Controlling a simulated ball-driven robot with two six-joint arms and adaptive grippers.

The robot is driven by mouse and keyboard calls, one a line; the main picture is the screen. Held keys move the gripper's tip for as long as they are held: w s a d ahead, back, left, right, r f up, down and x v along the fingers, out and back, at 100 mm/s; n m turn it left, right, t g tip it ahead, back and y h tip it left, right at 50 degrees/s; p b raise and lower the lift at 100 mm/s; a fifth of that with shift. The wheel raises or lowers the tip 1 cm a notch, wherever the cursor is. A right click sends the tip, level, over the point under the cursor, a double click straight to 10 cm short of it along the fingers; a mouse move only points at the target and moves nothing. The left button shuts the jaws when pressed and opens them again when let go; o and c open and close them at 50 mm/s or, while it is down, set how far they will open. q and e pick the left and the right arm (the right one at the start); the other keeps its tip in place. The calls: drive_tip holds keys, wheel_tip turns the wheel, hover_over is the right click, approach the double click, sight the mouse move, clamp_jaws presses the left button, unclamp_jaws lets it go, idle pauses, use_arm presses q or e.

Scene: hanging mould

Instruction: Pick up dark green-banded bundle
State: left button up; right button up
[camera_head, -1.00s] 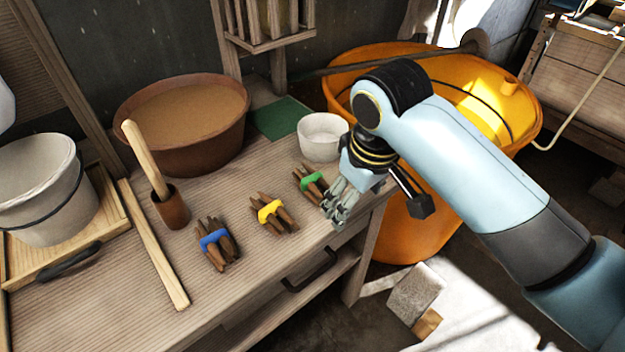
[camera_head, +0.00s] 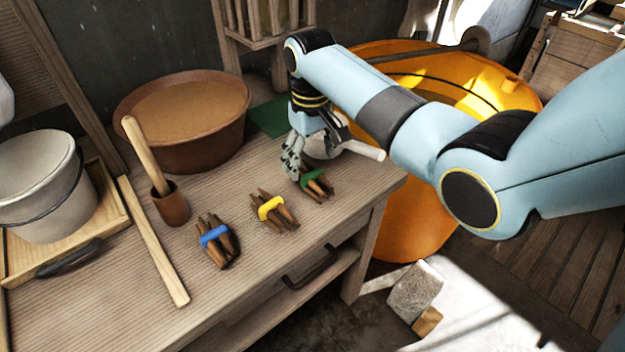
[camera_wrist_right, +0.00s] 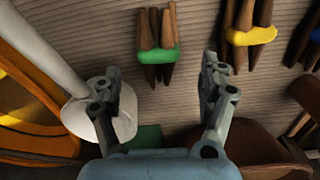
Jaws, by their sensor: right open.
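The green-banded bundle (camera_head: 317,183) of dark brown sticks lies on the wooden bench (camera_head: 120,290), near its right end. It also shows in the right wrist view (camera_wrist_right: 158,55), ahead of and between the fingers. My right gripper (camera_head: 293,165) is open and points down just behind and left of the bundle, apparently apart from it. In the right wrist view the open gripper (camera_wrist_right: 160,85) has nothing between its fingers. My left gripper is not in view.
A yellow-banded bundle (camera_head: 271,209) and a blue-banded bundle (camera_head: 215,239) lie to the left. A white bowl (camera_wrist_right: 112,115) stands close behind the gripper.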

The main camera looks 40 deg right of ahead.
sight(313, 173)
wheel_tip(313, 173, down, 5)
drive_tip(key=shift+s+d+f, duration=0.1)
drive_tip(key=shift+s, duration=0.05)
drive_tip(key=c, duration=1.3)
